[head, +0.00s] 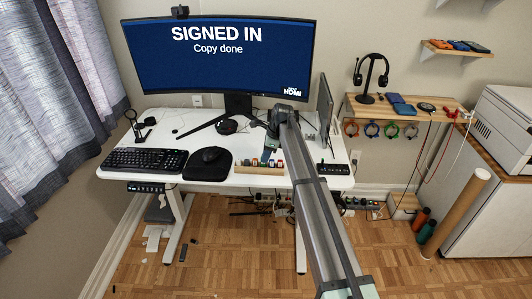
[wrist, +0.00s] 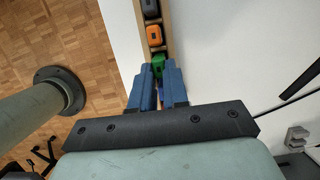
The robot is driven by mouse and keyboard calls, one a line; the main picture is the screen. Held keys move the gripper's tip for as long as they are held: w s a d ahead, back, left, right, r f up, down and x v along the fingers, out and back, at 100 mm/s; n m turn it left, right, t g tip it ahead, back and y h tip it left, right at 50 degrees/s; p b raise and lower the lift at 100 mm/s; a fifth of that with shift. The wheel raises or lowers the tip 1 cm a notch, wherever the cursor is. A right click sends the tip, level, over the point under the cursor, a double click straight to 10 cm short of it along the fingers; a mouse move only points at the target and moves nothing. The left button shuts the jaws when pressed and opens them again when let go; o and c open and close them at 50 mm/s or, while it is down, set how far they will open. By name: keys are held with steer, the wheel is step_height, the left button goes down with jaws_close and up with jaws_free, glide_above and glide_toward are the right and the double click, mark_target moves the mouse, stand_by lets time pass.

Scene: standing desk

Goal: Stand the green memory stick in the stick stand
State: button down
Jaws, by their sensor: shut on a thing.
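The stick stand (head: 258,170) is a narrow wooden block near the front edge of the white desk, with several coloured sticks in it. In the wrist view the stand (wrist: 168,32) runs up from my fingertips, with an orange and a dark stick in it. My gripper (wrist: 157,78) has blue fingers closed on the green memory stick (wrist: 158,60). The stick is at the near end of the visible row, over or in the stand; I cannot tell how deep it sits. In the head view my gripper (head: 269,156) is just behind the stand, and the green stick is hard to make out.
A large monitor (head: 220,65) reading "SIGNED IN, Copy done" stands behind. A laptop-like panel (head: 325,108) stands at right. White desk surface around the stand is mostly clear.

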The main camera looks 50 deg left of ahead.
steer(key=shift+f, duration=0.3)
steer(key=c, duration=1.1)
jaws_free()
steer(key=shift+o, duration=0.2)
steer(key=v, duration=1.4)
steer(key=shift+f, duration=0.1)
